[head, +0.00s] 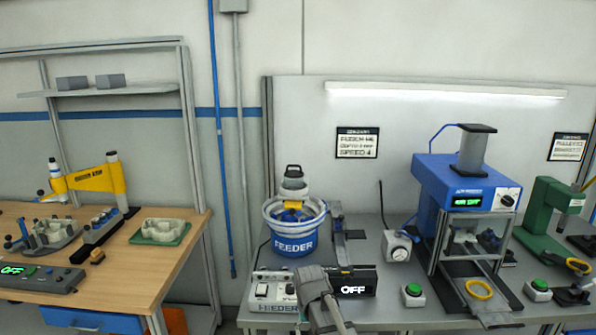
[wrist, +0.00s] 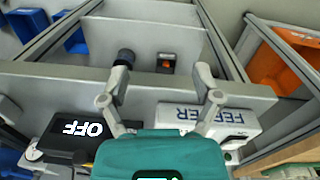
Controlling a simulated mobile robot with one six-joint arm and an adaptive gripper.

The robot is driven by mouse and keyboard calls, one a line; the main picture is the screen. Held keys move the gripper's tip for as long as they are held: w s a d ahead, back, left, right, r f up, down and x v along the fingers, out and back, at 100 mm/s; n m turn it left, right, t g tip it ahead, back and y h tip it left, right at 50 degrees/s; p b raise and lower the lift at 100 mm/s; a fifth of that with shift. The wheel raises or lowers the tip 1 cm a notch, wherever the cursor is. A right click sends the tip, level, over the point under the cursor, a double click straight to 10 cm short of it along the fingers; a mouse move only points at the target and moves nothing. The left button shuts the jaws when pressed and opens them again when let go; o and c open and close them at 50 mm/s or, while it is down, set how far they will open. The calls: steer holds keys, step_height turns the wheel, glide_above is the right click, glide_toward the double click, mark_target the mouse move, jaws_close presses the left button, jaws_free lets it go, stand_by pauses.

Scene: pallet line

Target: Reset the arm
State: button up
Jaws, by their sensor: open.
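My gripper (wrist: 161,90) shows in the wrist view with its two grey fingers spread apart and nothing between them. The teal body of my gripper fills the bottom middle of that view. The fingers are above the front edge of the grey bench (wrist: 60,78). The feeder control box (wrist: 190,115) and the dark OFF display (wrist: 75,130) lie behind and beside the fingers. In the head view a grey part of my arm rises from the bottom centre, in front of the bench; the fingertips cannot be made out clearly there.
The white-and-blue feeder bowl (head: 293,240), a blue press (head: 462,190), a green press (head: 550,210) and green push buttons (head: 412,290) stand on the bench. A wooden table (head: 150,262) with a yellow arm (head: 95,180) is at left. Orange (wrist: 275,60) and blue (wrist: 75,40) bins are below the bench.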

steer(key=s+d+m, duration=0.1)
steer(key=s+d, duration=0.9)
steer(key=d, duration=0.3)
steer(key=shift+s+d, duration=0.2)
steer(key=shift+s, duration=0.05)
